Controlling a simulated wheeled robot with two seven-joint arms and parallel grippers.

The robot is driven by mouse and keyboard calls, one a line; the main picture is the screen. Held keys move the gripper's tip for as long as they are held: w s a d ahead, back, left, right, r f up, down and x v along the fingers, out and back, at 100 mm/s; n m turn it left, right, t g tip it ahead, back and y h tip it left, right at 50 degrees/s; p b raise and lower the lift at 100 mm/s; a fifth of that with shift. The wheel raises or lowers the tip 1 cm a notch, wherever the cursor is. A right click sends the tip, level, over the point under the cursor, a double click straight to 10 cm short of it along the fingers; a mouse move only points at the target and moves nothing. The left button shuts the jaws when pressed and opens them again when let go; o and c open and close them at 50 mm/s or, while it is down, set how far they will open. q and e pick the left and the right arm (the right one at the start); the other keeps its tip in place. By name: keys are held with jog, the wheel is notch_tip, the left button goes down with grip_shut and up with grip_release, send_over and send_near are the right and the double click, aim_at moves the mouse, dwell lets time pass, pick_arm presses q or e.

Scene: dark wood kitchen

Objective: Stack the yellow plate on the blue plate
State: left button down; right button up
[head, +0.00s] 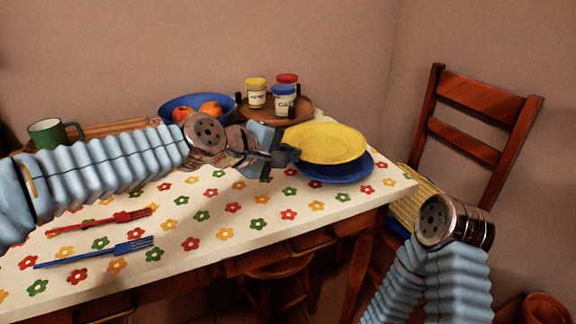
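The yellow plate (325,142) is at the right part of the table, just above the blue plate (340,172) and overlapping most of it in the head view. The blue plate lies on the tablecloth, its front and right rim showing. My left gripper (288,155) is at the left rim of the yellow plate, and its fingers appear closed on that rim. Whether the two plates touch is hard to tell. My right arm is at the lower right, off the table; its gripper fingers do not show.
Behind the plates stands a round wooden tray (304,104) with several jars. A blue bowl of fruit (177,101) and a green mug (47,133) are further left. Red (100,221) and blue (95,252) forks lie front left. A wooden chair (470,120) is at right.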

pick_arm(q)
notch_tip(320, 180, down, 2)
jog(key=shift+f, duration=0.25)
jog(key=shift+r, duration=0.1)
jog(key=shift+f+b, duration=0.4)
jog(key=shift+b, duration=0.15)
jog(key=c, duration=1.3)
grip_release()
jog(key=shift+c, duration=0.2)
